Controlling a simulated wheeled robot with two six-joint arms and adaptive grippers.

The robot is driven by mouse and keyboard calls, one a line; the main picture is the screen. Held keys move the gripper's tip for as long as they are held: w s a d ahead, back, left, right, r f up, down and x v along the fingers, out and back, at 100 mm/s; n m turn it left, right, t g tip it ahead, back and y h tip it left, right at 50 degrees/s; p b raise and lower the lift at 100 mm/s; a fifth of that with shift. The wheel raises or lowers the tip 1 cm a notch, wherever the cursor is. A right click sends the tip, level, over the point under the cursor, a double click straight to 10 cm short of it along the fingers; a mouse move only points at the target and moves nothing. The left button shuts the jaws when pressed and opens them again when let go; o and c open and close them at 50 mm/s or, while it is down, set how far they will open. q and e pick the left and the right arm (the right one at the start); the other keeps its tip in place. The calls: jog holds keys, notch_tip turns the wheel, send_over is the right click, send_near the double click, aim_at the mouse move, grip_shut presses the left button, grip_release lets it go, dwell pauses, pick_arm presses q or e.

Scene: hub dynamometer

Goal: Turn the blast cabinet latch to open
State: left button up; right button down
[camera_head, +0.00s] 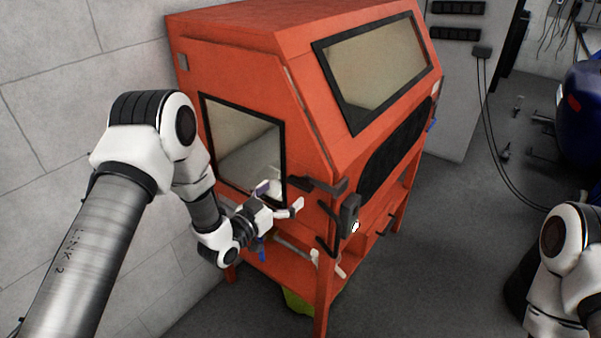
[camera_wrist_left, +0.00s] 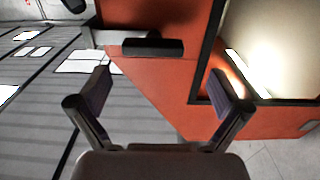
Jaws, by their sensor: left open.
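The orange-red blast cabinet (camera_head: 250,22) stands against the wall, with a black-framed window door (camera_head: 240,145) on its left side. A dark bar, which looks like the latch (camera_head: 318,186), sits near the cabinet corner beside this door. In the left wrist view the black latch bar (camera_wrist_left: 152,47) lies crosswise on the orange panel, beyond the fingertips. My left gripper (camera_head: 281,199) is open and empty, just left of the latch and in front of the door's lower corner. In the wrist view its fingers (camera_wrist_left: 159,80) are spread, apart from the bar. My right gripper is out of view.
A dark box (camera_head: 349,214) and a black hose are on the cabinet's front corner, close to the latch. Orange legs and a lower shelf stand below. The grey floor (camera_head: 430,270) to the right is clear; a blue drum (camera_head: 585,110) stands farther back.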

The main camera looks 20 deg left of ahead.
aim_at(299, 188)
pick_arm(q)
jog(key=x, duration=0.3)
jog(key=d+p+x, duration=0.1)
jog(key=x, duration=0.2)
jog(key=shift+s+d+r+p, duration=0.15)
jog(key=shift+s+r+p, duration=0.05)
jog(key=shift+p, duration=0.1)
jog(key=shift+w+a+f, duration=0.2)
jog(key=shift+a, duration=0.15)
jog(key=shift+d, duration=0.15)
jog(key=c, duration=1.1)
jog(key=m+b, duration=0.3)
jog(key=shift+f+b, duration=0.15)
jog(key=shift+b, duration=0.2)
jog(key=m+b, duration=1.2)
jog(key=shift+s+d+f+m+b, duration=0.1)
jog(key=shift+d+f+m+b, duration=0.1)
jog(key=shift+f+m+b, duration=0.15)
jog(key=shift+r+m+b, duration=0.15)
jog(key=shift+m+b, duration=1)
